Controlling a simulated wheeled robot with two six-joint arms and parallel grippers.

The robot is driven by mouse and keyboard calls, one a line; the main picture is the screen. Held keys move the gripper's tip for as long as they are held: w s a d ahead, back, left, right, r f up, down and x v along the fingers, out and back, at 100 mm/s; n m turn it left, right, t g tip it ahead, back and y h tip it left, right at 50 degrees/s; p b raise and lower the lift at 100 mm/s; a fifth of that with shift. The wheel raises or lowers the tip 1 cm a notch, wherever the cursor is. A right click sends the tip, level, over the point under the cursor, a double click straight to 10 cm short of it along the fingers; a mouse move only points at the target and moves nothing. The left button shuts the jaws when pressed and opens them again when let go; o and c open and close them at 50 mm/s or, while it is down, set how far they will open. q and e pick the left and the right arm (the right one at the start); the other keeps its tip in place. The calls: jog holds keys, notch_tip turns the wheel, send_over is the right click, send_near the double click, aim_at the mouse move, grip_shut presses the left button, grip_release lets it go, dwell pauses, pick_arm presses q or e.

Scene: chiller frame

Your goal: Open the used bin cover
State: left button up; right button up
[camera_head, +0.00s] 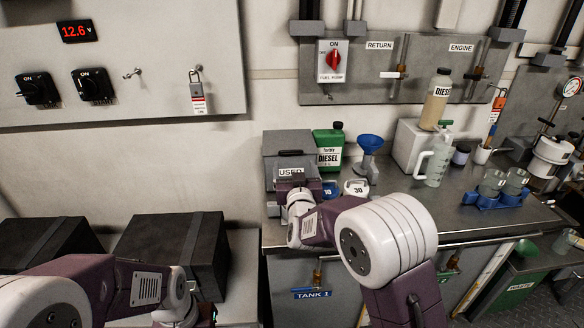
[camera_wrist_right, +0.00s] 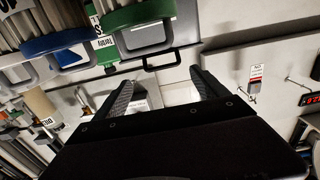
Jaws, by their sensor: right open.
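The used bin (camera_head: 272,168) is a grey box with a white USED label, at the back left of the steel bench. Its grey cover (camera_head: 287,137) with a dark handle (camera_head: 291,153) looks down. My right gripper (camera_head: 297,182) is close in front of the bin, and my wrist hides part of the bin's front. In the right wrist view its two fingers (camera_wrist_right: 163,92) are apart, with pale surfaces showing between them; I cannot tell whether they touch the bin. My left gripper (camera_head: 207,314) is at the bottom edge, partly cut off, its jaws unclear.
Right of the bin stand a green diesel bottle (camera_head: 328,148), a blue funnel (camera_head: 369,148) and small jugs (camera_head: 356,187) marked with numbers. A grey block (camera_head: 408,147) carries a diesel bottle (camera_head: 437,98). Black cases (camera_head: 172,248) stand left of the bench.

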aim_at(292, 153)
jog(key=shift+a+r, duration=0.15)
jog(key=shift+a, duration=0.05)
jog(key=shift+w+r+p, duration=0.2)
jog(key=shift+w+p, duration=0.1)
jog(key=shift+p, duration=0.2)
jog(key=w+p, duration=0.1)
jog(key=w, duration=0.1)
jog(key=w+p, duration=0.2)
jog(key=w, duration=0.1)
jog(key=w+p, duration=0.1)
jog(key=w, duration=0.1)
jog(key=shift+w+f, duration=0.15)
jog(key=shift+f, duration=0.1)
jog(key=shift+w+d, duration=0.1)
jog(key=shift+w, duration=0.5)
jog(key=shift+c, duration=0.3)
